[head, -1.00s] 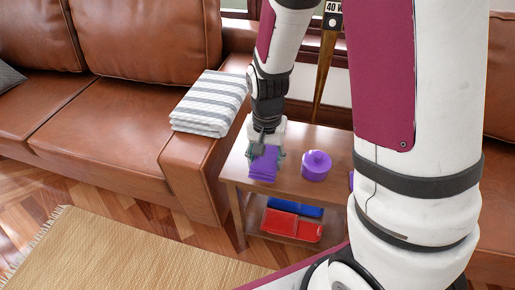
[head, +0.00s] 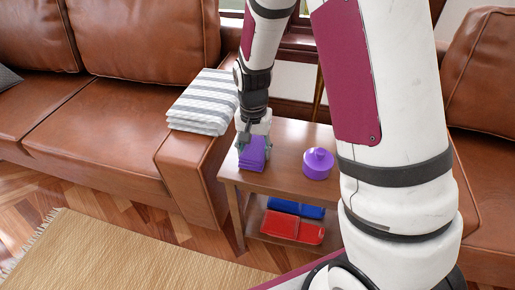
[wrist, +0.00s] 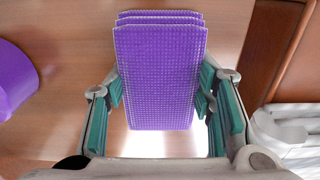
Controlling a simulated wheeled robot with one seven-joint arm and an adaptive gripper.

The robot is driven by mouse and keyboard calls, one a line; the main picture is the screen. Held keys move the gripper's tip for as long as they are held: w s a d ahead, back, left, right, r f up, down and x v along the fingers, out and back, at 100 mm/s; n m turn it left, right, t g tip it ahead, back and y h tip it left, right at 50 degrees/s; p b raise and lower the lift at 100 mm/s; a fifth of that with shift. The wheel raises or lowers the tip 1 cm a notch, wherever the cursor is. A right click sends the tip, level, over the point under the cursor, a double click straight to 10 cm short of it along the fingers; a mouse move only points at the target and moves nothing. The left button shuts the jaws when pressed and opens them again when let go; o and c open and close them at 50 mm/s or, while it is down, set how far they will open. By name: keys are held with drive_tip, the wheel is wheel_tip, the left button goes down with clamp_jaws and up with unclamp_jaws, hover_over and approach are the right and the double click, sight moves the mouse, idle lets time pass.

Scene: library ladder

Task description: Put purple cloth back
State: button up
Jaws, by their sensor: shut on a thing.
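The purple cloth (head: 253,154) is a folded, textured stack at the left end of the wooden side table's top (head: 285,140). In the wrist view the purple cloth (wrist: 160,75) lies between the teal-padded fingers. My gripper (head: 253,142) points down and is shut on the cloth; it also shows in the wrist view (wrist: 160,98). I cannot tell whether the cloth touches the tabletop or hangs just above it.
A purple lidded pot (head: 318,164) stands on the table right of the cloth. The lower shelf holds a blue item (head: 297,208) and a red item (head: 292,226). A striped folded cloth (head: 203,101) lies on the brown sofa's arm (head: 190,160). A rug (head: 120,258) covers the floor in front.

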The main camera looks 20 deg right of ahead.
sight(255, 148)
drive_tip(key=shift+f, duration=0.2)
drive_tip(key=o, duration=1.2)
drive_tip(key=shift+r, duration=0.1)
wheel_tip(255, 148, up, 12)
drive_tip(key=p, duration=0.4)
drive_tip(key=shift+r, duration=0.2)
drive_tip(key=s+r+n, duration=0.4)
drive_tip(key=s+r, duration=0.9)
drive_tip(key=s, duration=0.3)
drive_tip(key=s+r+n, duration=0.2)
drive_tip(key=s+n, duration=0.1)
drive_tip(key=s, duration=1.3)
drive_tip(key=shift+s, duration=0.15)
